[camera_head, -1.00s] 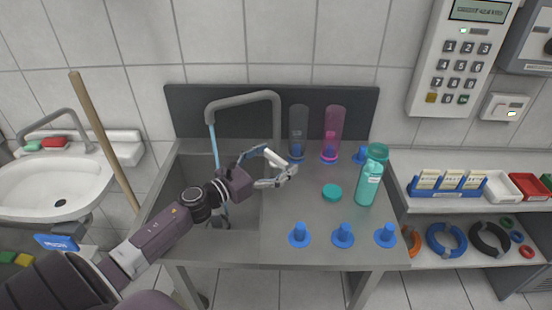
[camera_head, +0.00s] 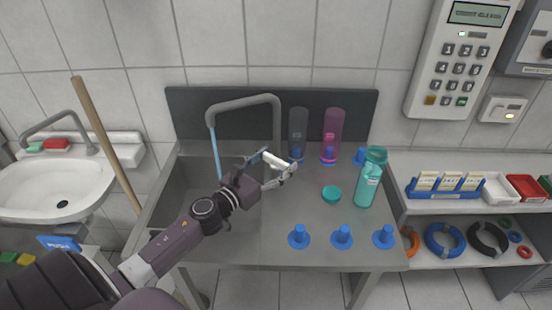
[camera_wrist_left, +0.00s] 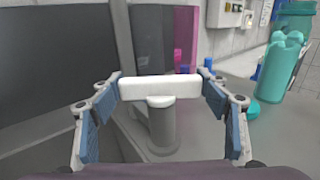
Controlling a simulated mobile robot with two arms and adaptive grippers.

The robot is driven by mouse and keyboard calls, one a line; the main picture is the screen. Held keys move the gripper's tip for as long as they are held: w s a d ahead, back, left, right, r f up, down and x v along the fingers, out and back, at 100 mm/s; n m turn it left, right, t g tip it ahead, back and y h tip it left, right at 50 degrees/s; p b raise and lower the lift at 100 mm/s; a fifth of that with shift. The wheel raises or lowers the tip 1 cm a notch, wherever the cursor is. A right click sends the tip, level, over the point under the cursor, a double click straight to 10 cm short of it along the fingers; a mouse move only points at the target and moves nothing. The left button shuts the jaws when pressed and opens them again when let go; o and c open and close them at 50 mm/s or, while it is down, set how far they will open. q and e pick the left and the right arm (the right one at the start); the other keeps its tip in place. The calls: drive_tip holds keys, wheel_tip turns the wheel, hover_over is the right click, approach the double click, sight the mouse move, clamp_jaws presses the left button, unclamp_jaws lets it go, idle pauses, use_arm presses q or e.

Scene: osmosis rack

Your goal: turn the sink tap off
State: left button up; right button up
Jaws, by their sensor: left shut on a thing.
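The grey sink tap (camera_head: 243,101) arches over the steel basin. A pale blue stream of water (camera_head: 216,152) runs down from its spout; its lower part is hidden behind my arm. The white tap handle (camera_head: 279,161) sits on a grey post right of the basin. My left gripper (camera_head: 270,168) is shut on this handle, with a finger at each side. In the left wrist view the white handle (camera_wrist_left: 160,88) is a crosswise bar on the post, with its ends at the blue finger pads. My right gripper is not in view.
A teal bottle (camera_head: 368,180), a teal cap (camera_head: 332,194) and several blue pegs (camera_head: 342,237) stand on the counter to the right. Dark and pink cylinders (camera_head: 333,134) stand behind. A wooden stick (camera_head: 105,143) leans at left, beside a white washbasin (camera_head: 50,187).

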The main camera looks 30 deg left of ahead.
use_arm(q)
drive_tip(key=n+y+p, duration=0.2)
drive_tip(key=n+y, duration=0.1)
drive_tip(key=y, duration=0.2)
drive_tip(key=shift+d+r, duration=0.1)
drive_tip(key=shift+r, duration=0.05)
drive_tip(key=n+g+y, duration=0.1)
drive_tip(key=n+y, duration=0.1)
drive_tip(key=y, duration=0.1)
drive_tip(key=shift+n+y, duration=0.3)
drive_tip(key=shift+n+g+y, duration=0.7)
drive_tip(key=shift+n+y, duration=0.2)
drive_tip(key=shift+y, duration=0.2)
drive_tip(key=shift+g+y, duration=0.3)
drive_tip(key=shift+y, duration=0.1)
drive_tip(key=o, duration=1.2)
drive_tip(key=shift+s, duration=0.1)
drive_tip(key=shift+s+d+f, duration=0.15)
drive_tip(key=shift+s+f, duration=0.05)
drive_tip(key=shift+s, duration=0.1)
drive_tip(key=v, duration=1.1)
drive_tip(key=shift+s, duration=0.1)
